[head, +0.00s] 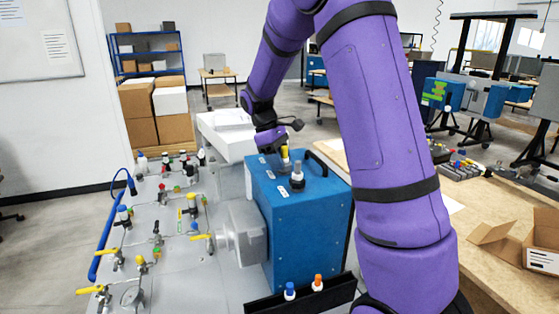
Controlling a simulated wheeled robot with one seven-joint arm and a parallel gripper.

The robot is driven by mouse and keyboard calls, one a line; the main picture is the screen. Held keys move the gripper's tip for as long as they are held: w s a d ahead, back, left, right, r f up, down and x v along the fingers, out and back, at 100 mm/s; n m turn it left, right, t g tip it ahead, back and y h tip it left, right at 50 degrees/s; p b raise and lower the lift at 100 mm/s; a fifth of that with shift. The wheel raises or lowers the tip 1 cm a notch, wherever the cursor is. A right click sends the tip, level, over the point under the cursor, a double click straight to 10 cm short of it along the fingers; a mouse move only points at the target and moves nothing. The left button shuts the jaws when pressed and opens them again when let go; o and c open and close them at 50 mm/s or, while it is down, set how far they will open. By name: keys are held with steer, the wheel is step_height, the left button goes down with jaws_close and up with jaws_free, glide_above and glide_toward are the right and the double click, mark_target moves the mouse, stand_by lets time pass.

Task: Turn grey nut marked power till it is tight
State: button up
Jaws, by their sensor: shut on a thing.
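The blue analyser box (310,225) stands in the middle of the head view. Two upright connectors rise from its top. The farther one has a yellow upper part and a grey nut (285,166) low on it. The nearer connector (297,175) has a pale top and a dark base and stands free. My gripper (283,151) reaches down from behind at the farther connector and is shut on it, around its upper part. The fingertips are small and partly hidden. The power marking is too small to read, so I cannot tell which nut bears it.
A black handle (322,167) stands on the box beside the connectors. A grey panel (185,270) with valves and fittings lies to the left. A black rail (300,300) with blue and orange caps is in front. An open carton (510,240) sits on the right bench.

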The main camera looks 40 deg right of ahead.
steer(key=m, duration=0.2)
steer(key=m+y, duration=0.2)
steer(key=m, duration=0.1)
steer(key=shift+w+d+m, duration=0.1)
steer(key=shift+d+m, duration=0.2)
steer(key=shift+d, duration=0.05)
steer(key=m, duration=0.1)
steer(key=m+y, duration=0.1)
steer(key=m, duration=0.1)
steer(key=m+y, duration=0.1)
steer(key=m, duration=0.1)
steer(key=shift+d, duration=0.3)
steer(key=m, duration=0.2)
steer(key=m+t+y, duration=0.1)
steer(key=m, duration=0.2)
steer(key=shift+s+d+r+m+y, duration=0.1)
steer(key=shift+s+d+m+y, duration=0.15)
steer(key=shift+m+y, duration=0.15)
steer(key=shift+s+d+m+t+y, duration=0.15)
steer(key=shift+m+t, duration=0.35)
steer(key=shift+m, duration=0.6)
steer(key=shift+s+a+m+t+y, duration=0.15)
steer(key=shift+m+t, duration=0.35)
steer(key=shift+m, duration=0.6)
steer(key=shift+w+d, duration=0.1)
steer(key=o, duration=0.9)
steer(key=shift+o, duration=0.2)
